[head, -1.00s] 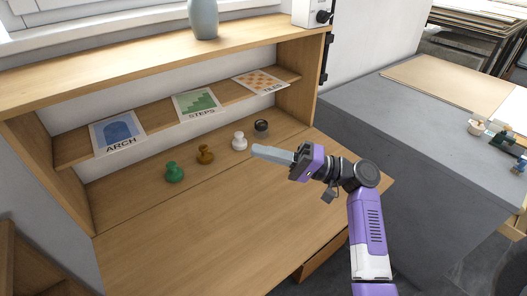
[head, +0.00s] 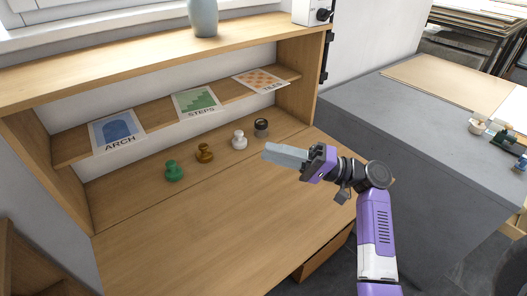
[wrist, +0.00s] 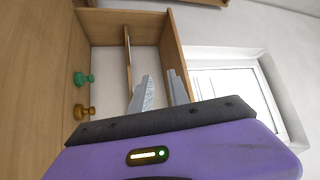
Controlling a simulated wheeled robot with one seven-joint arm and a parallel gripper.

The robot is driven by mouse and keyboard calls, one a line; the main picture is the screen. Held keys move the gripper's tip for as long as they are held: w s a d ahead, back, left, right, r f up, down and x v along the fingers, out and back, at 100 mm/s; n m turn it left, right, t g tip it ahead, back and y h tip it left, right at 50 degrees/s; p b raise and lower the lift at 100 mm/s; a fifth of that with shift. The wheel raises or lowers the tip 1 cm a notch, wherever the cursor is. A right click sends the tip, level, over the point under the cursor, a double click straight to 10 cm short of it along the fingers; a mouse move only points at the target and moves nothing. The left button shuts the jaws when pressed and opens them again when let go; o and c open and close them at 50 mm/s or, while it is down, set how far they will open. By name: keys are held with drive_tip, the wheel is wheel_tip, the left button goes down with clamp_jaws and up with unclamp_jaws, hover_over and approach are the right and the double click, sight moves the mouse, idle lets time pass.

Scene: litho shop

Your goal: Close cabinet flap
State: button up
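The cabinet flap (head: 215,215) is the broad wooden board at the front of the wooden cabinet (head: 295,85). It is folded down and lies flat, with a seam along the cabinet floor. Its wood also shows at the left of the wrist view (wrist: 30,90). My gripper (head: 268,153) is above the right part of the flap, its grey fingers pointing left in the head view. In the wrist view the two fingers (wrist: 158,76) stand slightly apart with nothing between them. I see no contact with the flap.
Inside the cabinet stand a green stamp (head: 174,172), a brown stamp (head: 204,153), a white stamp (head: 239,141) and a dark round item (head: 261,128). Several printed cards (head: 118,133) rest on the shelf. A grey counter (head: 420,130) stands at the right. The flap's top is bare.

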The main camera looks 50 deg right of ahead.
drive_tip(key=v, duration=0.5)
drive_tip(key=shift+b, duration=0.4)
drive_tip(key=shift+c, duration=0.2)
